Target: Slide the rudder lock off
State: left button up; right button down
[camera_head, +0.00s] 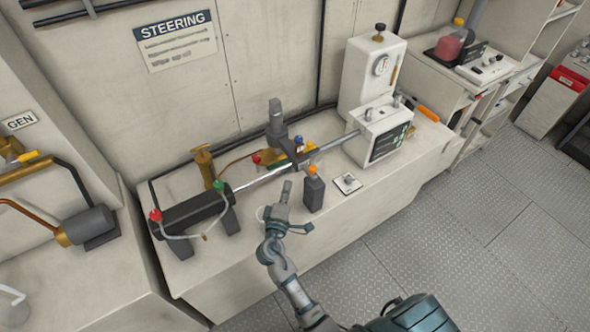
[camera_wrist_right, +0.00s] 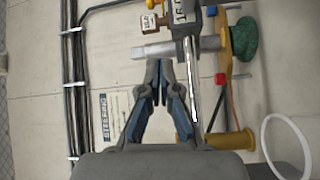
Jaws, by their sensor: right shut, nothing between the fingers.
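A steel rod (camera_head: 330,145) runs from a dark cylinder (camera_head: 190,210) on the left to a white instrument box (camera_head: 385,133) on the right. A grey upright piece (camera_head: 275,118) stands at the rod's middle; I cannot tell for sure whether it is the rudder lock. It shows sideways in the right wrist view as a grey bar (camera_wrist_right: 178,48), beside a grey block (camera_wrist_right: 185,18) with a number tag. My right gripper (camera_head: 286,187) is shut and empty, on the near side of the rod. In the wrist view its fingertips (camera_wrist_right: 159,64) appear just below the bar; contact is unclear.
A dark block with an orange top (camera_head: 313,190) stands close right of my right gripper, with a small switch plate (camera_head: 347,183) beyond it. A brass fitting (camera_head: 205,165) and red and green fittings are around the rod. The bench front (camera_head: 370,225) is clear.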

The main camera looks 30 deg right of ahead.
aim_at(310, 169)
pick_arm(q)
jog(key=shift+w, duration=0.15)
pick_arm(e)
jog(key=shift+w, duration=0.1)
jog(key=p+x, duration=0.1)
jog(key=x, duration=0.8)
pick_arm(q)
jog(key=s+a+f+p, duration=0.1)
jog(key=s+f, duration=0.1)
jog(key=s, duration=0.3)
jog(key=shift+s+a+f, duration=0.15)
jog(key=shift+a+f, duration=0.05)
jog(key=shift+f, duration=0.05)
pick_arm(e)
jog(key=s+d, duration=0.2)
jog(key=shift+s+d+f, duration=0.3)
jog(key=shift+s+f, duration=0.1)
